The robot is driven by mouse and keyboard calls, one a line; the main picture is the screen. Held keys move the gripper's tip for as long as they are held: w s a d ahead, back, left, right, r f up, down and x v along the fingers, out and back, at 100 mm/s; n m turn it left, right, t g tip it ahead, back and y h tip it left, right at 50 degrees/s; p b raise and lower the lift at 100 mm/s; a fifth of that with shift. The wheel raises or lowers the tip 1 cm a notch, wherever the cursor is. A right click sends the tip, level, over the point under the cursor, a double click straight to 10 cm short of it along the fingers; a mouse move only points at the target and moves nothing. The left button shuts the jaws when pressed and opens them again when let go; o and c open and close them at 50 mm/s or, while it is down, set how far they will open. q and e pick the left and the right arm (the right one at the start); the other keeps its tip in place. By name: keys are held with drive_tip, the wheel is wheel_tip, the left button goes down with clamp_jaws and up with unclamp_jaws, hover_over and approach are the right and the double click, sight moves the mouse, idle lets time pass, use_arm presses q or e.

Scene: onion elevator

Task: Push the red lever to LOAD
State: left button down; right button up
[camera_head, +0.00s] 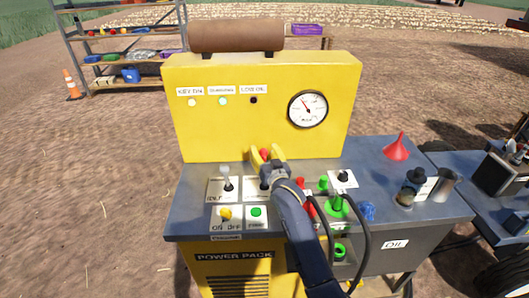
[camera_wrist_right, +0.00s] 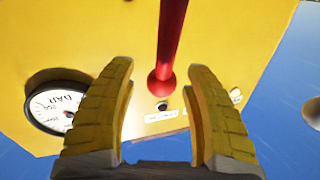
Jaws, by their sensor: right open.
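The red lever is a thin red rod (camera_wrist_right: 172,40) ending in a red ball knob (camera_wrist_right: 161,83) in the right wrist view. My right gripper (camera_wrist_right: 164,85) is open, with one yellow finger on each side of the knob and visible gaps between. In the head view the right gripper (camera_head: 264,156) is over the control panel, in front of the yellow housing, and a bit of the red knob (camera_head: 265,153) shows between its fingers. My forearm hides the lever's base and part of its plate. I cannot read a LOAD label. My left gripper is out of view.
The yellow power pack housing (camera_head: 225,130) rises behind the panel with a gauge (camera_head: 307,109). An idle lever (camera_head: 228,184), a yellow knob (camera_head: 225,213) and a green button (camera_head: 256,212) sit to the left. A red funnel (camera_head: 397,148) and black hoses are to the right.

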drive_tip(key=shift+v, duration=3.75)
